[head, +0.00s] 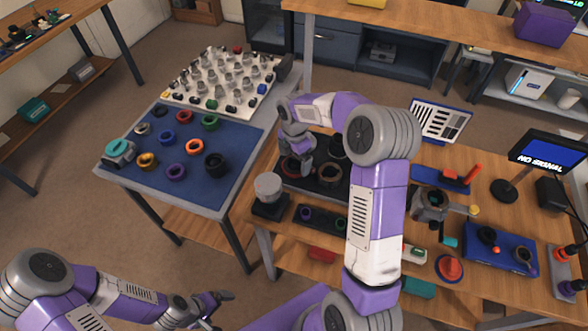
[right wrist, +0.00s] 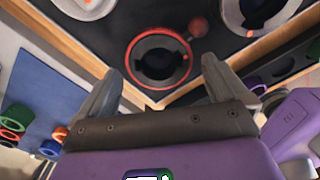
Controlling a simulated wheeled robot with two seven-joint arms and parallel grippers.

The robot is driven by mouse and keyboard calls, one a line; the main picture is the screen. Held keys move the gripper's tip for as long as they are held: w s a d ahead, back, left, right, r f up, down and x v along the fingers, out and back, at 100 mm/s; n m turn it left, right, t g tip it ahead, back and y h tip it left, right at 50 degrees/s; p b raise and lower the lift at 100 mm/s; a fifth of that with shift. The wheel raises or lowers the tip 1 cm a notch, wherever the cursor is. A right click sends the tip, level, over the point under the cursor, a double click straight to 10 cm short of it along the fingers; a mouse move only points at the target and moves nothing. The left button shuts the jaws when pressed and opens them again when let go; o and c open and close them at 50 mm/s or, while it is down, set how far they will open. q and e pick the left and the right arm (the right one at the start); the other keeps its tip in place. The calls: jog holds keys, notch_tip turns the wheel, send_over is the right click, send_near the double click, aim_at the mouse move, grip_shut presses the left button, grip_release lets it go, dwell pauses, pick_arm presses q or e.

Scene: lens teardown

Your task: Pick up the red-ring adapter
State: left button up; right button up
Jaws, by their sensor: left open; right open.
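The red-ring adapter (right wrist: 184,72) is a dark round part with a red rim and a dark opening. It sits on a black tray (right wrist: 112,38), ahead of my right gripper's fingers in the right wrist view. In the head view its red rim (head: 287,170) shows partly behind my right gripper (head: 299,172). My right gripper is open, with one finger to each side of the adapter in the wrist view; contact cannot be made out. My left gripper (head: 218,308) is open and empty, low in the head view, away from the tables.
A grey-topped cylinder (head: 268,186) stands at the wooden bench's left corner. A blue mat (head: 225,160) with several coloured rings covers the left table. My right arm hides part of the bench.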

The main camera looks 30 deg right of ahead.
aim_at(294, 168)
notch_tip(294, 168, down, 2)
jog(key=shift+f, duration=0.2)
jog(key=c, duration=0.9)
jog(key=shift+r, duration=0.15)
